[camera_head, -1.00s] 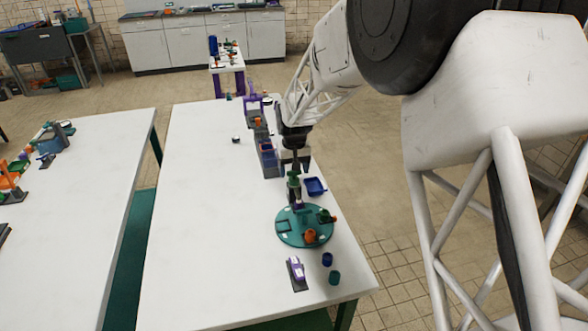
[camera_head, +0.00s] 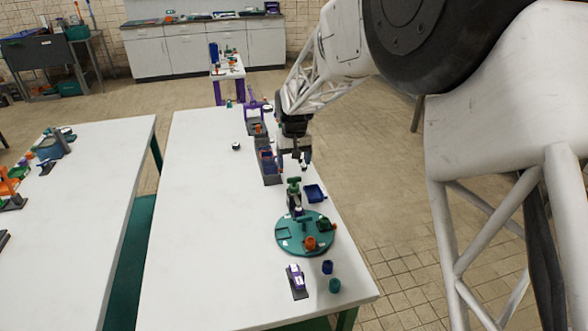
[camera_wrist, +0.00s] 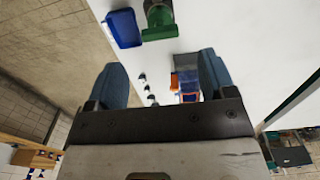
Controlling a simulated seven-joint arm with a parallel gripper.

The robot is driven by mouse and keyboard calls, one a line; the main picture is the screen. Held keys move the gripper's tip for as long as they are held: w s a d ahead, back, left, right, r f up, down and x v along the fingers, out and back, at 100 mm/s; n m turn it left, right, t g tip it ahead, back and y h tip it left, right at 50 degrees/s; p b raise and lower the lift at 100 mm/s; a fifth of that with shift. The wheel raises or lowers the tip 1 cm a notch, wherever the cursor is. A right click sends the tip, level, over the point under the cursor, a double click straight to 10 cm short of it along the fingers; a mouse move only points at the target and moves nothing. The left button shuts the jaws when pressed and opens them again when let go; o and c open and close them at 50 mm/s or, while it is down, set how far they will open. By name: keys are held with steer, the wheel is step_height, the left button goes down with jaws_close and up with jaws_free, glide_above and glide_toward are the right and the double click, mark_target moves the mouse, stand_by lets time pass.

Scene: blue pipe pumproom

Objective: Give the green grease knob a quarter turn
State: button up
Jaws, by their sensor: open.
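The green knob (camera_head: 293,186) sits on a small dark stand on the white table, just behind the round teal turntable. In the wrist view a green part, apparently the same knob (camera_wrist: 159,18), shows at the top edge, cut off by the frame. My gripper (camera_head: 301,160) is above the table behind the knob, with a visible gap to it. In the wrist view its two blue-grey fingers (camera_wrist: 161,80) are wide apart with nothing between them, and the green part is beyond their tips. The knob's marking or turn angle is too small to tell.
A blue tray (camera_head: 315,193) lies right of the knob, near the table edge. The teal turntable (camera_head: 290,240) carries an orange part. A grey bin (camera_head: 268,165) stands left of my gripper. Blue and green cups and a purple device are in front. The table's left side is mostly clear.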

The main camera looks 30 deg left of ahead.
steer(key=shift+r, duration=0.8)
steer(key=shift+d, duration=0.1)
steer(key=shift+d+r, duration=0.15)
steer(key=shift+d, duration=0.05)
steer(key=s+d+r+m, duration=0.15)
steer(key=d+r, duration=0.35)
steer(key=d, duration=0.7)
steer(key=s+d+r+m+t, duration=0.1)
steer(key=s+d+r, duration=0.25)
steer(key=d, duration=0.75)
steer(key=s+d+r+m, duration=0.15)
steer(key=d+r, duration=0.35)
steer(key=d, duration=0.7)
steer(key=s+d+r+m+t, duration=0.1)
steer(key=s+d+r+m, duration=0.15)
steer(key=s+d, duration=1.05)
steer(key=s+d+f+m, duration=0.2)
steer(key=s+d+f, duration=0.2)
steer(key=s+d, duration=0.7)
steer(key=shift+s+d+f+m+t, duration=0.15)
steer(key=shift+s+d+m+t, duration=0.2)
steer(key=shift+s, duration=0.65)
